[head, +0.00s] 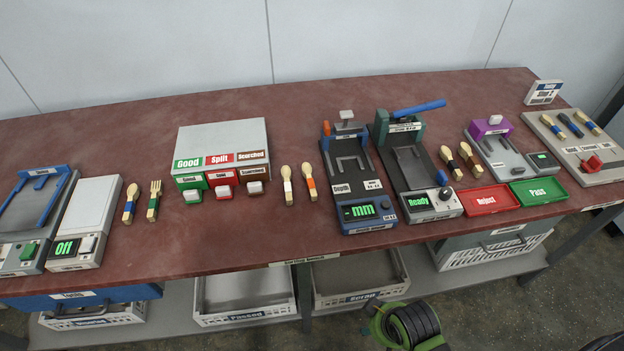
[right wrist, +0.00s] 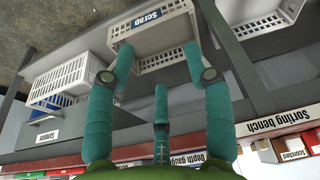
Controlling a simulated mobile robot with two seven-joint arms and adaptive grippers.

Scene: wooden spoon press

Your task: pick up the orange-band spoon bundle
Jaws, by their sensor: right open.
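The orange-band spoon bundle (head: 309,183) lies on the red-brown bench top, its pale bowl end toward the back and an orange band near its middle. A similar spoon bundle with a white band (head: 287,185) lies close to its left, apart from it. My right gripper (right wrist: 160,62) is open and empty, its teal fingers spread in the right wrist view. In the head view its green and black body (head: 408,326) is below and in front of the bench edge, right of the bundle. The right wrist view does not show the bundle. My left gripper is not in view.
The Good/Split/Scorched box (head: 222,142) stands left of the bundle and the depth gauge (head: 356,180) right of it. The bench top in front of the bundle is clear. The Scrap bin (head: 362,280) and Passed bin (head: 245,290) sit below the bench.

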